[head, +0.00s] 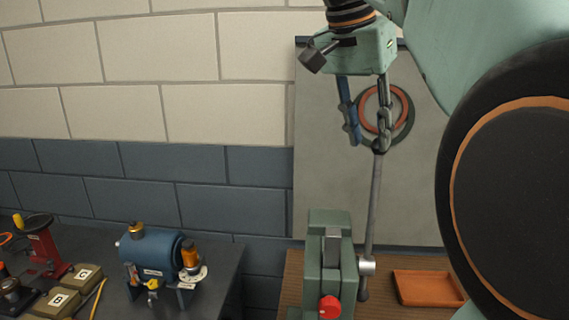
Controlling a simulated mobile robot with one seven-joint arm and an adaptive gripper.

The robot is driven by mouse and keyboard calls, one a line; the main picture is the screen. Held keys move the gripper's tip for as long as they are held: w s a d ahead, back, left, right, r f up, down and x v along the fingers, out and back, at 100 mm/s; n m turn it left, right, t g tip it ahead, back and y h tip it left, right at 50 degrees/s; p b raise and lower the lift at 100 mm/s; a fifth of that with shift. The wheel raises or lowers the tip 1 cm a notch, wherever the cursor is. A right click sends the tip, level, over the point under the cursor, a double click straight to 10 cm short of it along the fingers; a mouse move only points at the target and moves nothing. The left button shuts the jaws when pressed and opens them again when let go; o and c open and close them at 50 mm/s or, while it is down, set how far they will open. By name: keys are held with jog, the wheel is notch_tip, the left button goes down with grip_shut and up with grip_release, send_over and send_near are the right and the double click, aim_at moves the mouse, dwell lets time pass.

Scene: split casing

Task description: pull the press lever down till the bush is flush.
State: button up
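The green press (322,226) stands on the wooden bench at the lower middle of the head view. Its grey lever (374,200) rises nearly upright from a pale hub on the press's right side. My gripper (367,138) hangs at the top of the lever, its fingers pointing down. The two fingers stand apart, with a gap between them. The right finger overlaps the lever's upper end; I cannot tell whether they touch. A red knob (329,307) shows on the press's front. I cannot make out the bush.
A grey panel (325,190) behind carries an orange ring and a dark ring. An orange tray (428,288) lies right of the press. On the dark bench at left are a blue motor-like unit (150,254), a red tool (42,247) and labelled boxes (60,300). My arm fills the right side.

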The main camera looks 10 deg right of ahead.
aim_at(376, 170)
jog(key=x, duration=1)
jog(key=shift+d+f+b, duration=0.25)
jog(key=shift+d+b, duration=0.1)
grip_shut()
